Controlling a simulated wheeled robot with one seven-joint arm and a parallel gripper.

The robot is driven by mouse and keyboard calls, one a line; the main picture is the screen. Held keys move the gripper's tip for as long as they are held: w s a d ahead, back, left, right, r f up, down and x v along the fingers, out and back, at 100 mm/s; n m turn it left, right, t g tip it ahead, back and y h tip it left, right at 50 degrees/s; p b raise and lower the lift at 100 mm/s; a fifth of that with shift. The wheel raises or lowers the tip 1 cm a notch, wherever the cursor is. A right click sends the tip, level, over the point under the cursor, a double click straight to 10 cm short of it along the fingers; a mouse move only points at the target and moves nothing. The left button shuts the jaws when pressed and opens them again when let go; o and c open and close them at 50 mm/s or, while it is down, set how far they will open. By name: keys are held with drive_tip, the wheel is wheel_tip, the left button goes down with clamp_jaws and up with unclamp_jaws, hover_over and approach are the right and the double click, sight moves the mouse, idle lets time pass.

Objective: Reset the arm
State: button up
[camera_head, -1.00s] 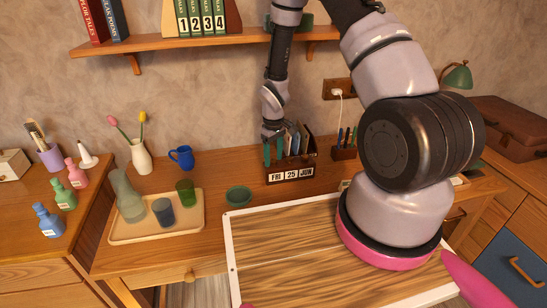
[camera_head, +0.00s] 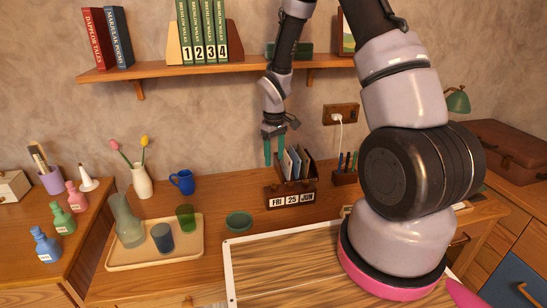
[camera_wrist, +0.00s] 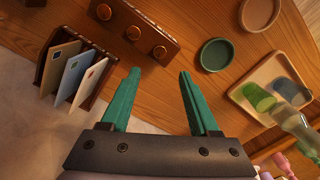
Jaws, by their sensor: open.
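My gripper (camera_head: 274,152) hangs in front of the wall, just above the left end of the wooden letter holder (camera_head: 297,173) on the desk. Its two green fingers are apart with nothing between them. The wrist view also shows the open gripper (camera_wrist: 158,78), with the desk top beyond the fingertips. My arm reaches up from the gripper past the shelf, and its large links fill the right of the head view.
The shelf (camera_head: 160,70) with books is beside my forearm. A date block (camera_head: 292,199), green bowl (camera_head: 238,221), wooden tray (camera_head: 120,260) with glassware, vase (camera_head: 142,181) and blue mug (camera_head: 182,181) stand on the desk. The wall left of the gripper is clear.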

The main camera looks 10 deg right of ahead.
drive_tip(key=s+d+r+m+t, duration=0.2)
drive_tip(key=s+r+m, duration=0.1)
drive_tip(key=r, duration=0.9)
drive_tip(key=s+d+r+m+t, duration=0.1)
drive_tip(key=s+d+r+m, duration=0.15)
drive_tip(key=r, duration=0.95)
drive_tip(key=s+d+r+m+t+y, duration=0.1)
drive_tip(key=s+r+m+t, duration=0.3)
drive_tip(key=s+r, duration=0.9)
drive_tip(key=s+m+y, duration=0.1)
drive_tip(key=s, duration=0.3)
